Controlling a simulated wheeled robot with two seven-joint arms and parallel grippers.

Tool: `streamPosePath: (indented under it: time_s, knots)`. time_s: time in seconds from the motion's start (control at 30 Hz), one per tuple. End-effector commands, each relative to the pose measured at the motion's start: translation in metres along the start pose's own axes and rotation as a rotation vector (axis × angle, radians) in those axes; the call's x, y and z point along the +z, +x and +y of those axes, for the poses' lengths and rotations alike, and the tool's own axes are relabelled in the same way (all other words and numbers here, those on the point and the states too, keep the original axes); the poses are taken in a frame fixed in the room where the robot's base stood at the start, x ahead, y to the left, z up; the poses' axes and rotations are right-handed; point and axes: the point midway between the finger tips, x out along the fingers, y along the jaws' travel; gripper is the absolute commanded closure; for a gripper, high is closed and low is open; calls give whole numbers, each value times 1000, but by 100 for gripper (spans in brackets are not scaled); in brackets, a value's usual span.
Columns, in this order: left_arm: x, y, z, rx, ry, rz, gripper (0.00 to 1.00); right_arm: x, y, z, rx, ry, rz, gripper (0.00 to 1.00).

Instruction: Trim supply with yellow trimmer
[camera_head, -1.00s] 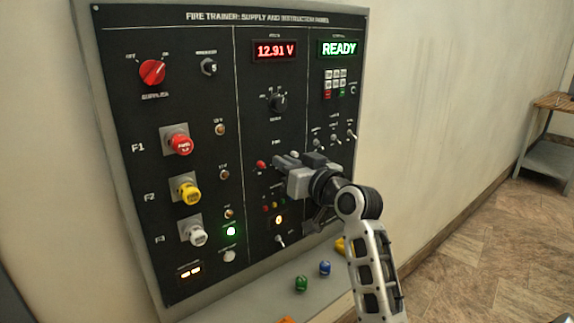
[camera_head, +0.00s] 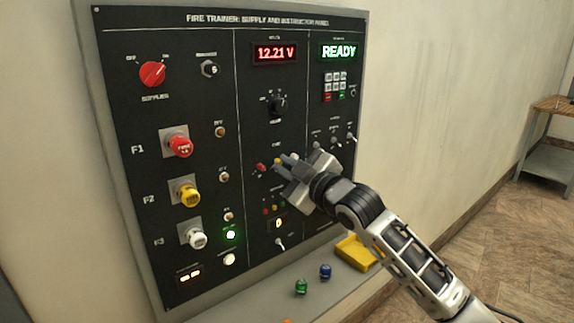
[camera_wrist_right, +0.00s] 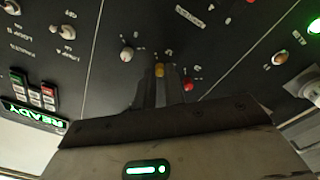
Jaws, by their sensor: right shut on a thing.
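The yellow trimmer (camera_head: 278,161) is a small knob on the black panel, between a red knob (camera_head: 261,167) and a white knob (camera_head: 294,156). My right gripper (camera_head: 282,165) reaches it from the lower right and is shut on it. In the right wrist view the yellow trimmer (camera_wrist_right: 159,70) shows at the fingertips of the gripper (camera_wrist_right: 160,82), with the red knob to its right and the white knob to its left. The fingers partly hide it. The red voltage display (camera_head: 275,53) reads 12.21 V. My left gripper is not in view.
A green display (camera_head: 339,52) reads READY. Toggle switches (camera_head: 334,145) sit close to the right of my gripper. On the ledge (camera_head: 245,297) below are a green piece (camera_head: 301,287), a blue piece (camera_head: 325,271) and a yellow tray (camera_head: 357,252).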

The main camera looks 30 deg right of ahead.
Motion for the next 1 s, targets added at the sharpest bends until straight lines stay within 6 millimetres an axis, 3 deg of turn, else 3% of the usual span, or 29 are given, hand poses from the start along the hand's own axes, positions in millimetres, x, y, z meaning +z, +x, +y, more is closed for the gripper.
streamPosePath:
  time_s: [0.4,1.0]
  knots:
    - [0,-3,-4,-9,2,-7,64,0,0,-1,-3,-218,4,100]
    - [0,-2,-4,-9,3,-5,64,1,0,-1,-3,-254,6,100]
